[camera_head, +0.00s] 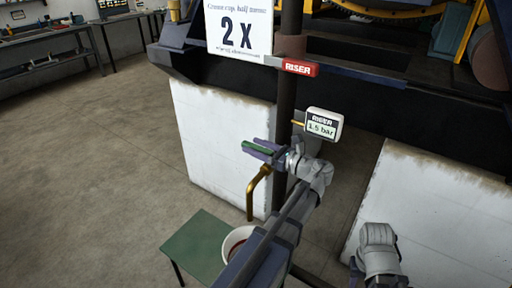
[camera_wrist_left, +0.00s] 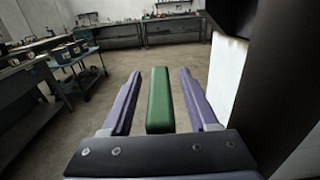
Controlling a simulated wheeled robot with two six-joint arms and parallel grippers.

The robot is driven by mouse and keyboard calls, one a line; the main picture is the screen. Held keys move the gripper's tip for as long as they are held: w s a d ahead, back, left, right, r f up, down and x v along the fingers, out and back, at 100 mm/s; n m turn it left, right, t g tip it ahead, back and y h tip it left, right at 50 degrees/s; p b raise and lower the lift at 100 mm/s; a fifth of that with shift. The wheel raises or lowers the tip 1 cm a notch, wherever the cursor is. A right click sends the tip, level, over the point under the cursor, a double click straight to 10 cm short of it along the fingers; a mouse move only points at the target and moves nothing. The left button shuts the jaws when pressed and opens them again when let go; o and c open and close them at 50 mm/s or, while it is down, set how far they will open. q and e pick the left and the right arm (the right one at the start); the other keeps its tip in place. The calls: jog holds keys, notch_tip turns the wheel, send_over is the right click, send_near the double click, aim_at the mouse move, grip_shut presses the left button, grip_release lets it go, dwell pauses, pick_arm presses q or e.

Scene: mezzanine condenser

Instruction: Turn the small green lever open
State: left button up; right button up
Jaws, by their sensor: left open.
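The small green lever (camera_head: 256,147) shows in the head view between the purple fingers of my left gripper (camera_head: 264,150). In the left wrist view the green lever (camera_wrist_left: 159,100) lies lengthwise between the two fingers of the left gripper (camera_wrist_left: 160,74). A gap shows on each side, so the fingers are open around it and do not appear to touch it. A bent brass spout (camera_head: 256,190) hangs below the gripper. The valve body behind the lever is mostly hidden by my gripper and wrist. My right gripper does not show.
A dark vertical riser pipe (camera_head: 287,100) stands behind, with a red RISER tag (camera_head: 300,67) and a gauge reading 1.5 bar (camera_head: 322,125). A white bucket (camera_head: 232,236) stands on a green table (camera_head: 193,243) below. Open floor (camera_head: 110,150) lies to the left.

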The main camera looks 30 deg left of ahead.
pick_arm(q)
jog(key=shift+c, duration=0.2)
grip_shut()
dwell(0.3)
dwell(0.9)
